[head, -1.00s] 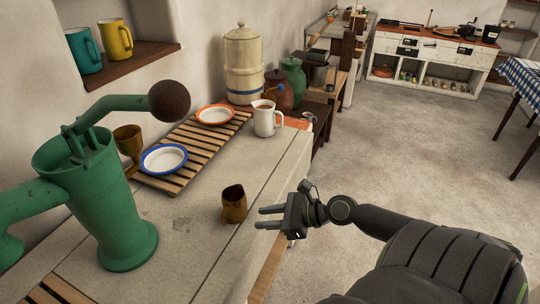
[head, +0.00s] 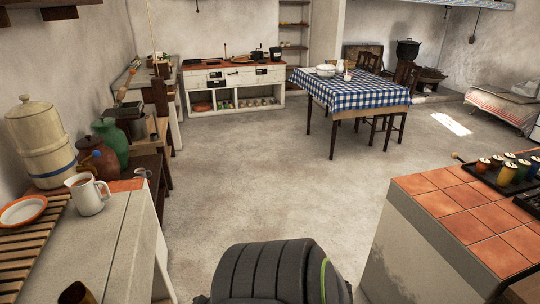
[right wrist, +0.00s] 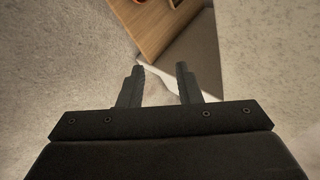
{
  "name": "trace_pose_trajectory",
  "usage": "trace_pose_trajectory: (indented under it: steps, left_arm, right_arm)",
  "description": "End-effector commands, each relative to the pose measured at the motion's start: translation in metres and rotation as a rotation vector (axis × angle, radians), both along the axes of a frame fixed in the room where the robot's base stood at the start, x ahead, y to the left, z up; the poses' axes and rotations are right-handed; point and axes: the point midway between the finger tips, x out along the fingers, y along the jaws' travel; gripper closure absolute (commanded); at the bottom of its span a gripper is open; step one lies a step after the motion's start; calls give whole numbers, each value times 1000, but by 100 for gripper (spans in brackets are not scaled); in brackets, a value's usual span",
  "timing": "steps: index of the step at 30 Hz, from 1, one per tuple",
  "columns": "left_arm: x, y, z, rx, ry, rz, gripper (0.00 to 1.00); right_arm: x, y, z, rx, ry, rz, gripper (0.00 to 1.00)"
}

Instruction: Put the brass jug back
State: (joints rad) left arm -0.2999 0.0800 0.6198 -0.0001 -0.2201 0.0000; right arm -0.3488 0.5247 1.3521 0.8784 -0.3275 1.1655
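A small brass-brown jug (head: 77,293) stands on the pale counter (head: 95,240) at the lower left of the head view. Only its dark mouth and rim show; the frame's bottom edge cuts off the rest. My right gripper (right wrist: 158,88) shows in the right wrist view with its two fingers apart and nothing between them. The jug is not seen in that view. My right gripper is outside the head view. My left gripper is in neither current view.
A white mug (head: 88,195), an orange-rimmed plate (head: 22,211) on a slatted rack (head: 30,240), and a cream urn (head: 40,140) stand at left. A tiled counter (head: 470,215) is at right. A checked-cloth table (head: 350,90) stands beyond open floor.

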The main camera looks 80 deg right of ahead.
Motion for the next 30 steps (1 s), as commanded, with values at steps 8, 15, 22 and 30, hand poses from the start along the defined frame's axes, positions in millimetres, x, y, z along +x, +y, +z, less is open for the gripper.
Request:
trace_pose_trajectory:
  steps: [8, 15, 22, 30]
  left_arm:
    - [0, 0, 0, 0, 0, 0, 64]
    - [0, 0, 0, 0, 0, 0, 64]
    - [0, 0, 0, 0, 0, 0, 64]
    - [0, 0, 0, 0, 0, 0, 64]
  right_arm:
    - [-134, 62, -149, -481, 417, 611, 69]
    - [-227, 148, -208, -640, 594, 1223, 69]
    - [-255, 177, -219, -672, 610, 1438, 69]
    - [-255, 176, -218, -673, 612, 1439, 69]
